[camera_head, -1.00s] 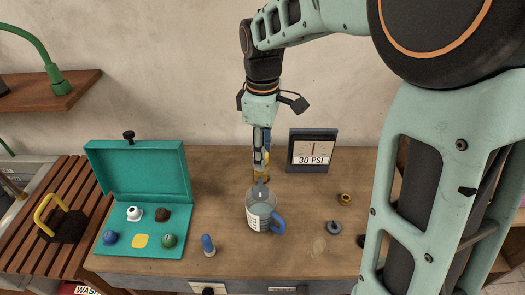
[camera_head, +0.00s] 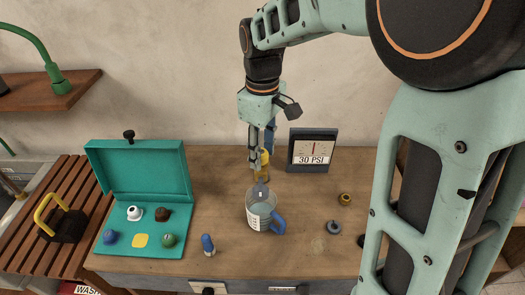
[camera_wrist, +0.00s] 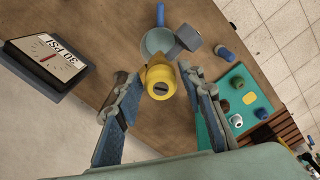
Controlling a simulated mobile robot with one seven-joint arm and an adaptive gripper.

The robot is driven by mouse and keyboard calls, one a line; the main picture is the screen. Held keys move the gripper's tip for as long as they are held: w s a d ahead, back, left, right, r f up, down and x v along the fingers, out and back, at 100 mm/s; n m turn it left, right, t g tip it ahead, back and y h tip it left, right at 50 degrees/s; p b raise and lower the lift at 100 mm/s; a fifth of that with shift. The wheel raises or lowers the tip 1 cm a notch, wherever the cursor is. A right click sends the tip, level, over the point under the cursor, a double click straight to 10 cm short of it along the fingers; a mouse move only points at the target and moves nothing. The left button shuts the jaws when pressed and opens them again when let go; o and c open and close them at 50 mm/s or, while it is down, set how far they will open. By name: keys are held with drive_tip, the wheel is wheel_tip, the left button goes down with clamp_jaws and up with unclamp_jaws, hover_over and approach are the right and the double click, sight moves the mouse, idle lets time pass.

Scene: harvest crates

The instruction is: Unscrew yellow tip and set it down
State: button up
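The yellow tip (camera_wrist: 160,80) sits between the two fingers of my gripper (camera_wrist: 161,75) in the wrist view, its dark slot facing the camera. In the head view the yellow tip (camera_head: 265,159) is partly hidden by my gripper (camera_head: 261,162), which points down behind the jug. What the tip is fixed to is mostly hidden.
A clear jug with a blue handle (camera_head: 278,228) stands just in front. A 30 PSI gauge (camera_head: 312,150) is behind right. A teal case (camera_head: 138,178) lies open at left. A blue-topped piece (camera_head: 208,245), a grey ring (camera_head: 334,228) and a brass fitting (camera_head: 345,199) stand on the table.

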drive_tip(key=shift+c, duration=0.4)
drive_tip(key=c, duration=0.6)
drive_tip(key=shift+o, duration=0.2)
drive_tip(key=shift+n, duration=0.9)
drive_tip(key=shift+p, duration=0.3)
drive_tip(key=shift+r+n, duration=0.1)
drive_tip(key=shift+n, duration=0.8)
drive_tip(key=shift+w+n, duration=0.1)
drive_tip(key=shift+n, duration=0.7)
